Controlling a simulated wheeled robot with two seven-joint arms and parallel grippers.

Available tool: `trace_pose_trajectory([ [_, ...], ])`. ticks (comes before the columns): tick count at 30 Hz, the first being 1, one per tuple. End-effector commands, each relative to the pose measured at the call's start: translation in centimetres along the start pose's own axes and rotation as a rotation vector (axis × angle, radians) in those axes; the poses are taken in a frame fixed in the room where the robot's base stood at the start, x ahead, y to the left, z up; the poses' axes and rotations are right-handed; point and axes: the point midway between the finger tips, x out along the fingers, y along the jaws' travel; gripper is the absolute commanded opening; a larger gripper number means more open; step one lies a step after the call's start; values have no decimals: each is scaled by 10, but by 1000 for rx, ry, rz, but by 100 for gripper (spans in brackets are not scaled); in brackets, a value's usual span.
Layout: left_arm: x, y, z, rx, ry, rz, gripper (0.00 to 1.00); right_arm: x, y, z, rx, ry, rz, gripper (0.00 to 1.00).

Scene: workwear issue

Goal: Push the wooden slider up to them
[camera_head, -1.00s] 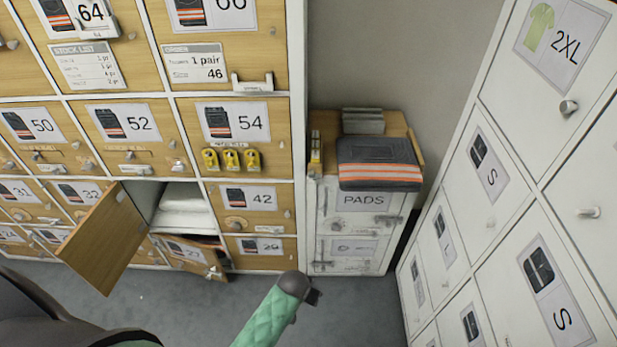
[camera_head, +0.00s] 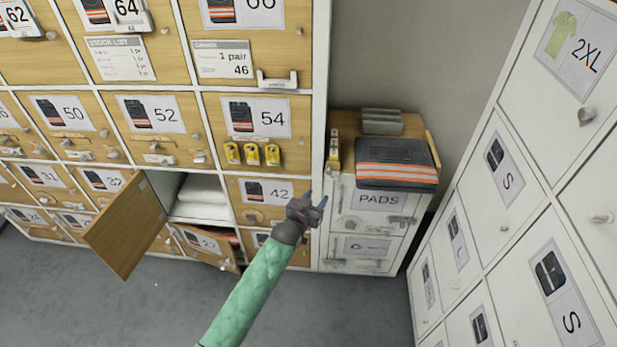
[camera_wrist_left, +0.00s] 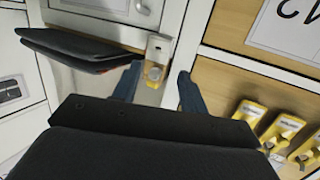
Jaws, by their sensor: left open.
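A wooden bar (camera_head: 432,148), which looks like the slider, stands at the right edge of the small cabinet's wooden top (camera_head: 408,122). Folded dark trousers with orange stripes (camera_head: 397,173) lie on that top to its left. Grey pads or blocks (camera_head: 382,121) stand behind them. My left gripper (camera_head: 315,199) is open and empty in front of the cabinet's left side, apart from the slider. In the left wrist view, the fingers (camera_wrist_left: 157,82) point towards a small yellow-and-white item (camera_wrist_left: 156,60), with the dark trousers (camera_wrist_left: 75,45) to the left. The slider cannot be made out there.
White lockers (camera_head: 500,235) line the right. Small yellow items (camera_head: 333,150) stand on the cabinet top's left edge. Grey floor is free in front.

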Motion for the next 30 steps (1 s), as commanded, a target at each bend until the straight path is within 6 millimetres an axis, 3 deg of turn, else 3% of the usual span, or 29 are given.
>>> trace_pose_trajectory([
  [4, -1, 0, -24, -6, 127, 1, 43, 0, 0, -3, 1, 17, 0, 36],
  [11, 4, 0, -36, -5, 177, 1, 43, 5, 1, -3, 0, 26, 1, 36],
  [24, 61, 0, -46, -6, 175, 1, 43, 50, 12, 9, -8, 47, 18, 36],
  [30, 72, 0, -46, -5, 174, 1, 43, 60, 15, 13, -10, 52, 21, 36],
])
